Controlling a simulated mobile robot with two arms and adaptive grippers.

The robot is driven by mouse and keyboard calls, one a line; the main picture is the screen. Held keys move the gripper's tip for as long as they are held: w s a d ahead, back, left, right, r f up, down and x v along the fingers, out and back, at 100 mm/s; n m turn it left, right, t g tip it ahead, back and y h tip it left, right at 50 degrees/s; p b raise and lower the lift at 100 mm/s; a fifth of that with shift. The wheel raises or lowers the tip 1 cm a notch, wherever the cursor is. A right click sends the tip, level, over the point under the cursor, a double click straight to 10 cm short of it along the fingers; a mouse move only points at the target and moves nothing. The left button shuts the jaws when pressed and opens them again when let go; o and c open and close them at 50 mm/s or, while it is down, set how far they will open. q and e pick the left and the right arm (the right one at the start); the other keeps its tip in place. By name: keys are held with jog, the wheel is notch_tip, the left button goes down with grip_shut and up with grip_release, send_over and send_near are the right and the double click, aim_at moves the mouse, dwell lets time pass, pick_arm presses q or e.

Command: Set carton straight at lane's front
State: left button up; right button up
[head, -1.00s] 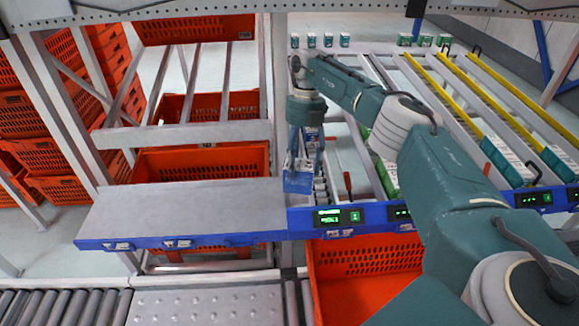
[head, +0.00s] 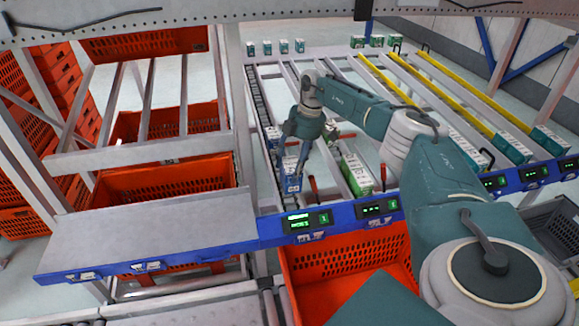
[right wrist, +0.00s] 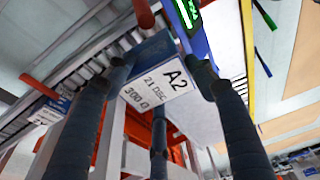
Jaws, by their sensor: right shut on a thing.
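The carton (head: 291,184) is a small blue-and-white box near the front of the leftmost roller lane (head: 261,110). My right gripper (head: 291,163) reaches it from above and behind and is shut on it. In the right wrist view the fingers (right wrist: 160,85) straddle the carton (right wrist: 155,48), whose blue face and white "A2" label show. In the head view the carton looks roughly upright; whether its base rests on the rollers is unclear. My left gripper is out of view.
A blue front rail with green displays (head: 302,224) closes the lanes. Red-handled dividers (head: 313,188) and green-white cartons (head: 356,174) stand to the right. An orange tote (head: 345,262) sits below the rail. A bare grey shelf (head: 150,232) is at left.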

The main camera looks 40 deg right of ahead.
jog(key=b+x, duration=0.3)
jog(key=d+b+x, duration=0.1)
jog(key=b+x, duration=0.1)
jog(key=shift+s+f+b, duration=0.3)
jog(key=shift+f+b, duration=0.05)
jog(key=shift+f, duration=0.05)
jog(key=shift+x, duration=0.95)
jog(key=shift+d, duration=0.1)
jog(key=shift+s, duration=0.1)
jog(key=shift+d+p, duration=0.15)
jog(key=shift+p, duration=0.25)
jog(key=o, duration=1.9)
jog(key=shift+s+f, duration=0.1)
